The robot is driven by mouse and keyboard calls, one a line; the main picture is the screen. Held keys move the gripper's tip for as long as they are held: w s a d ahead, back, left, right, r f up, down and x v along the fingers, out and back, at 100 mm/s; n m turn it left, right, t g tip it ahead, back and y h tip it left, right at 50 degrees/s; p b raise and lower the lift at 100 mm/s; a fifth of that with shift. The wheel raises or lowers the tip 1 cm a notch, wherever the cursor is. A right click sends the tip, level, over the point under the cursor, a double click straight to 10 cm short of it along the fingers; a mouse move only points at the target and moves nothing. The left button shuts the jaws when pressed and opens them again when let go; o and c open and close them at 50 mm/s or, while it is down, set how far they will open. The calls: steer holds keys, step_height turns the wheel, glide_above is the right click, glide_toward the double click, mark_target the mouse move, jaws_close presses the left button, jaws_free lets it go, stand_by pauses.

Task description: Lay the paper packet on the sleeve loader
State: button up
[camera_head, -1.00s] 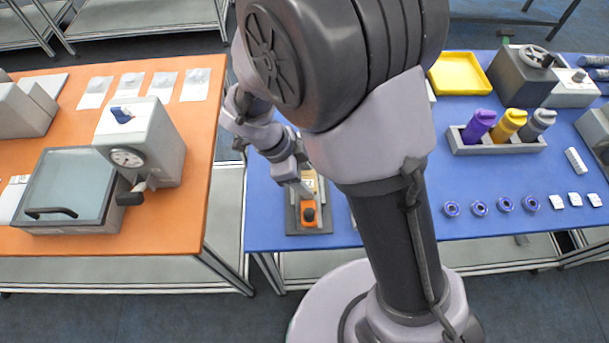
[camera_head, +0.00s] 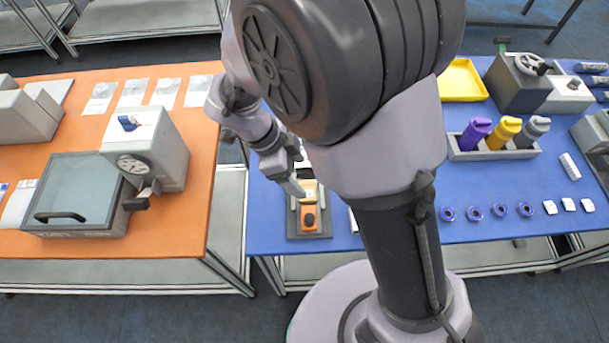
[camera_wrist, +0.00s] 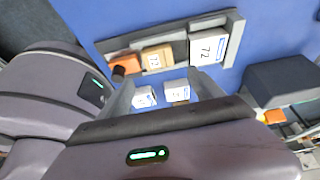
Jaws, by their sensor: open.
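A tan packet with a white label, which looks like the paper packet (camera_wrist: 156,58), lies on a grey low-walled holder that I take for the sleeve loader (camera_head: 309,234). In the wrist view, the packet lies between an orange block (camera_wrist: 126,67) and a larger white labelled piece (camera_wrist: 208,48). In the head view, the packet (camera_head: 308,190) shows behind the orange block. My gripper (camera_wrist: 160,88) is open, its two fingers apart and nothing held between them. It is close to the holder and clear of the packet in the wrist view.
Two small white labelled boxes (camera_wrist: 177,91) show between my fingers in the wrist view. On the blue table (camera_head: 400,225), a bottle rack (camera_head: 495,153), a yellow tray (camera_head: 462,80) and several blue rings stand to the right. An orange table (camera_head: 100,245) with machines is at left, across a gap.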

steer(key=p+v, duration=0.1)
steer(key=v, duration=0.6)
steer(key=s+d+r+n+t+y, duration=0.6)
steer(key=s+d+r+n, duration=0.5)
steer(key=r+n, duration=0.3)
steer(key=shift+s+r+y, duration=0.25)
steer(key=shift+r+y, duration=0.05)
steer(key=shift+r, duration=0.25)
steer(key=shift+d, duration=0.1)
step_height(320, 180, down, 9)
steer(key=b, duration=0.8)
steer(key=shift+r, duration=0.1)
